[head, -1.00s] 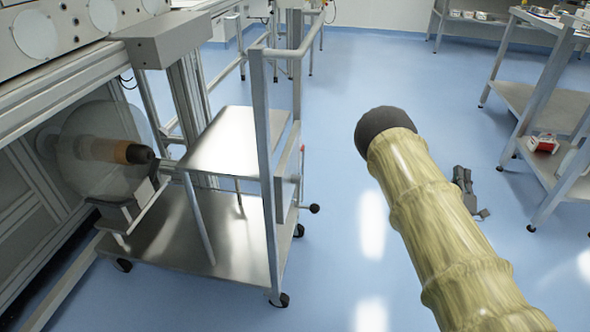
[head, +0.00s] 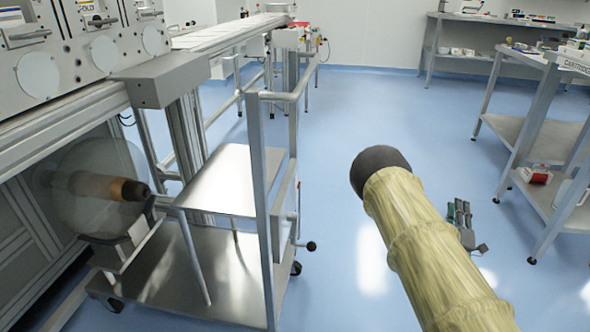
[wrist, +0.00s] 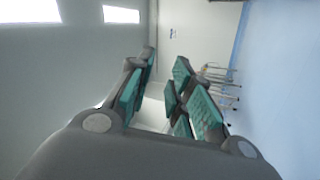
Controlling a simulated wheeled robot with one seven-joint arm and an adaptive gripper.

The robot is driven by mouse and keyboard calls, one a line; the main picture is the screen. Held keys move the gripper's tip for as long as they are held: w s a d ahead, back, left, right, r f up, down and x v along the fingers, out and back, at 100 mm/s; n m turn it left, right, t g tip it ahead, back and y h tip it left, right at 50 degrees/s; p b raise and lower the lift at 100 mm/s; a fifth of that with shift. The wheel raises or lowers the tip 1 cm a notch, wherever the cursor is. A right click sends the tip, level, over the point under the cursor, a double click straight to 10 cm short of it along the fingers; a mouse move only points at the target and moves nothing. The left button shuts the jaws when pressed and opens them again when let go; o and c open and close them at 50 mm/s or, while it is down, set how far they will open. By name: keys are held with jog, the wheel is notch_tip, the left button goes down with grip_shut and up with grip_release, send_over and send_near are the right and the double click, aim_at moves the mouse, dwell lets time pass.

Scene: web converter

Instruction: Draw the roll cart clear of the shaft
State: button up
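The roll cart (head: 228,182) is a steel trolley at the left of the head view, with a raised shelf, a lower deck (head: 185,270) and an upright handle frame (head: 262,200). The shaft (head: 134,190) has a dark end and a brown core, and passes through a pale translucent roll (head: 100,160) at the machine. The cart's cradle (head: 122,250) sits below the roll; whether they touch is unclear. My gripper (head: 461,216) is right of the cart, apart from it, partly hidden by my arm. In the wrist view, its teal-padded fingers (wrist: 165,75) are apart with nothing between them.
The machine (head: 60,110) stands along the left. A small lever with a black knob (head: 309,246) sticks out of the cart's right side. A steel shelf table (head: 540,140) with items stands at the right. Blue floor (head: 350,120) is clear between them.

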jog(key=shift+o, duration=0.4)
jog(key=shift+d+r+g+p, duration=0.15)
jog(key=shift+g+p, duration=0.15)
jog(key=shift+p, duration=0.15)
jog(key=m+g+y+p, duration=1.3)
jog(key=m+y+p, duration=0.55)
jog(key=p, duration=2.45)
send_near(308, 69)
jog(key=shift+n+y, duration=0.65)
jog(key=shift+n, duration=0.2)
jog(key=shift+d+f+p+x, duration=0.1)
jog(key=shift+f+p+x, duration=0.35)
jog(key=shift+x, duration=1.2)
jog(key=shift+d+f+p+x, duration=0.1)
jog(key=shift+p+x, duration=0.55)
jog(key=shift+x, duration=1.05)
jog(key=shift+d+f+p+x, duration=0.1)
jog(key=shift+f+p+x, duration=0.35)
jog(key=shift+x, duration=1.2)
jog(key=shift+r, duration=0.15)
jog(key=shift+c, duration=0.3)
